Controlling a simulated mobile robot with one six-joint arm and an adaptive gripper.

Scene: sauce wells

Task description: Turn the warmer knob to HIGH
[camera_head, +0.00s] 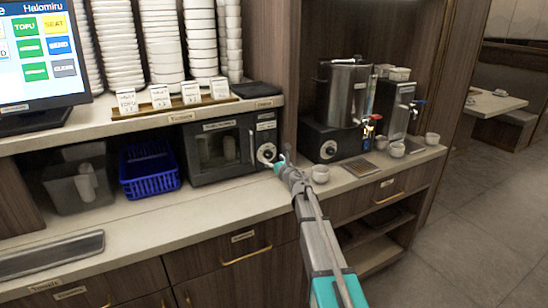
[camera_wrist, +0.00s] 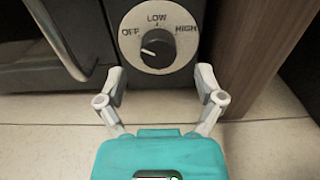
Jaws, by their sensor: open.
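The warmer (camera_head: 221,148) is a dark box with a glass door on the counter. Its knob (camera_head: 267,153) is at the right end of its front. In the wrist view the black knob (camera_wrist: 157,46) sits on a round pale dial (camera_wrist: 178,60) marked OFF at left, LOW at top and HIGH at right. My gripper (camera_head: 281,163) is in front of the dial. In the wrist view its two fingers (camera_wrist: 160,76) are spread below the knob, apart from it and empty.
The door handle (camera_wrist: 58,40) is left of the dial and a wooden post (camera_wrist: 247,50) is close on the right. A blue basket (camera_head: 149,172) stands left of the warmer. A metal pot (camera_head: 343,92) and small cups (camera_head: 320,174) are to the right.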

